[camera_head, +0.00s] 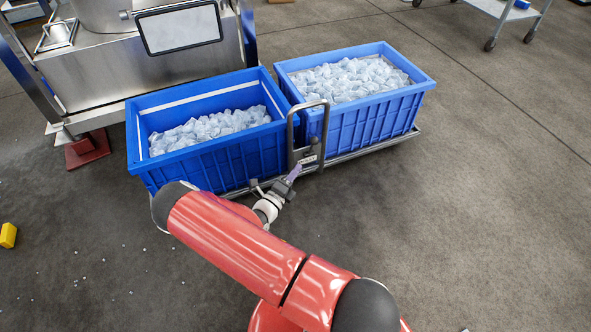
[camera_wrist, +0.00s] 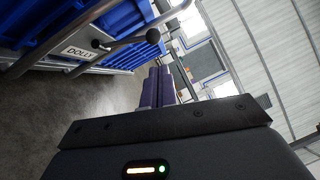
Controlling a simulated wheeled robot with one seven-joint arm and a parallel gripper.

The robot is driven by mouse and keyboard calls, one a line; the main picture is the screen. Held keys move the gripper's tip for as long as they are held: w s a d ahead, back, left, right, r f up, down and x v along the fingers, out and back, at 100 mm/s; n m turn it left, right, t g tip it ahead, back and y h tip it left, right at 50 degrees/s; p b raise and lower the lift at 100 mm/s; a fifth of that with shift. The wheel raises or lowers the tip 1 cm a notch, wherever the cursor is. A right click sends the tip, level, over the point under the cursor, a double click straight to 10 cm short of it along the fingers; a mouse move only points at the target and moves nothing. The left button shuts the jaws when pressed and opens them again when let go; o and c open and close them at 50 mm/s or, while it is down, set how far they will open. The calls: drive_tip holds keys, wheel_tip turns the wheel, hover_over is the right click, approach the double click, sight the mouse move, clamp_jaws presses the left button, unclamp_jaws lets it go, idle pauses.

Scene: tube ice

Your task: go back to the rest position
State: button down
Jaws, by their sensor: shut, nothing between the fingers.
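My gripper (camera_head: 293,174) is at the end of my red arm, in front of the dolly's upright handle (camera_head: 291,130) in the head view. In the wrist view its purple fingers (camera_wrist: 158,88) are together with nothing between them. The wrist picture is tilted. The dolly frame (camera_head: 372,145) carries two blue crates. The wrist view shows its label reading DOLLY (camera_wrist: 82,52) and a black knob. I cannot tell from these views whether the fingers touch the handle.
The left blue crate (camera_head: 215,165) and right blue crate (camera_head: 372,118) both hold ice pieces. A steel machine (camera_head: 100,75) stands behind at left. A yellow block (camera_head: 8,235) and small white bits lie on the floor at left. A cart (camera_head: 495,8) stands at upper right. The right floor is clear.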

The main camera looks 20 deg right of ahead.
idle(0.3)
drive_tip(key=s+r+m+g+y, duration=0.3)
drive_tip(key=s+r+m+g, duration=0.3)
drive_tip(key=r+m, duration=0.5)
drive_tip(key=s+r+m+g+y, duration=0.3)
drive_tip(key=s+r+m+g, duration=0.4)
drive_tip(key=m, duration=0.6)
drive_tip(key=s+a+r+m+t+y, duration=0.3)
drive_tip(key=s+a+r+m+y, duration=0.1)
drive_tip(key=s+r+m, duration=0.3)
drive_tip(key=s+a+r+m+t+y, duration=0.4)
drive_tip(key=s+r+m, duration=0.4)
drive_tip(key=r, duration=0.3)
drive_tip(key=shift+a+r+m+t+y, duration=0.3)
drive_tip(key=shift+a+m+y, duration=0.3)
drive_tip(key=shift+y, duration=0.6)
